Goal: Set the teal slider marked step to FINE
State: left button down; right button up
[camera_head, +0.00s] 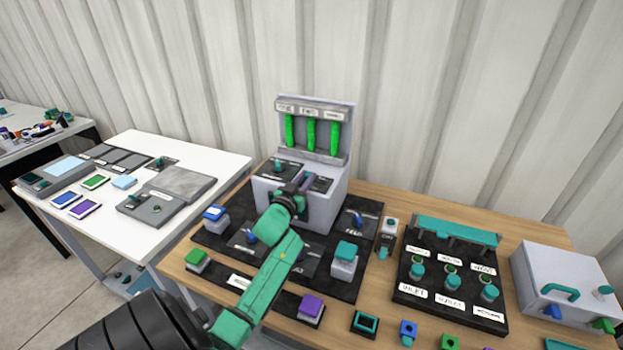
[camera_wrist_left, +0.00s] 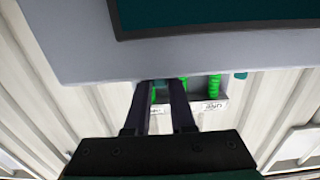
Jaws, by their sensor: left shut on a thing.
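A teal slider knob (camera_wrist_left: 166,87) shows between my left gripper's fingers (camera_wrist_left: 161,100) in the left wrist view. The fingers are shut on it, in front of the grey console (camera_head: 325,207). In the head view my left gripper (camera_head: 303,186) is at the right-hand panel on the console's top, and the arm and gripper hide much of that panel. A second teal knob (camera_head: 278,164) stands on the left-hand panel; it also shows in the left wrist view (camera_wrist_left: 240,75), clear of the fingers. The step and FINE markings cannot be read. My right gripper is not in view.
The console's upright back (camera_head: 342,120) carries several green bars (camera_head: 311,134) just behind the gripper. A black mat (camera_head: 371,225) with coloured blocks surrounds the console. A dark knob board (camera_head: 450,312) and a grey box (camera_head: 560,268) stand to the right.

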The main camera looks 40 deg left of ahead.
pick_arm(q)
jog(key=shift+a, duration=0.1)
jog(key=c, duration=0.8)
grip_release()
jog(key=shift+s, duration=0.1)
jog(key=shift+o, duration=0.2)
jog(key=shift+s+a, duration=0.1)
jog(key=shift+a, duration=0.1)
jog(key=shift+d, duration=0.1)
jog(key=shift+s+d+f, duration=0.1)
jog(key=shift+s+d, duration=0.05)
jog(key=shift+s, duration=0.05)
jog(key=b+v, duration=0.2)
jog(key=v, duration=1.2)
jog(key=shift+s, duration=0.1)
